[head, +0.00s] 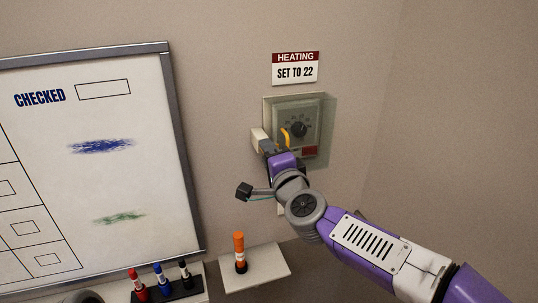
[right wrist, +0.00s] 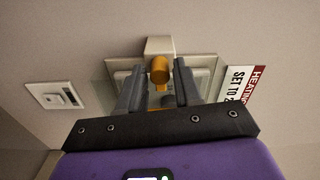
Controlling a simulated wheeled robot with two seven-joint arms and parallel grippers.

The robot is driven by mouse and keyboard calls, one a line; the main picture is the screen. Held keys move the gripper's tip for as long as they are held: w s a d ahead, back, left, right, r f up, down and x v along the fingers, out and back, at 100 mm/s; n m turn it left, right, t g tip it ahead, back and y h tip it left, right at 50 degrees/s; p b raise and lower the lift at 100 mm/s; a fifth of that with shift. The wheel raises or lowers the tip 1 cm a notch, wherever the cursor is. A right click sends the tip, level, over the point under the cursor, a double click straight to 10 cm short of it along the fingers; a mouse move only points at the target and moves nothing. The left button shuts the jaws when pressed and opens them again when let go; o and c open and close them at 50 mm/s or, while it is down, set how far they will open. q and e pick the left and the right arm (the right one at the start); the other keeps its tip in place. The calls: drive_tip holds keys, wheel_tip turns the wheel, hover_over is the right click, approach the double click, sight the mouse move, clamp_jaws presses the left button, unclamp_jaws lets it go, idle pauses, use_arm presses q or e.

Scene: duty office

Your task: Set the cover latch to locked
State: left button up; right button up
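A wall heating control (head: 308,112) with a dark round dial (head: 298,129) sits behind a clear cover. A yellow-orange latch handle (head: 286,137) stands at its left side, beside a pale block (head: 257,137). In the right wrist view the orange handle (right wrist: 160,70) shows with its rounded end in front of the pale block (right wrist: 159,45). My right gripper (right wrist: 160,82) is open, one finger on each side of the handle, with small gaps visible. In the head view my right gripper (head: 274,147) hides the cover's lower left corner. Whether the latch is locked I cannot tell.
A sign (head: 295,69) reading "HEATING SET TO 22" hangs above. A whiteboard (head: 186,165) is at left. A wall switch (right wrist: 57,97) shows in the right wrist view.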

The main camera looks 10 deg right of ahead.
drive_tip(key=s+d, duration=0.1)
drive_tip(key=s, duration=0.6)
drive_tip(key=shift+s, duration=0.25)
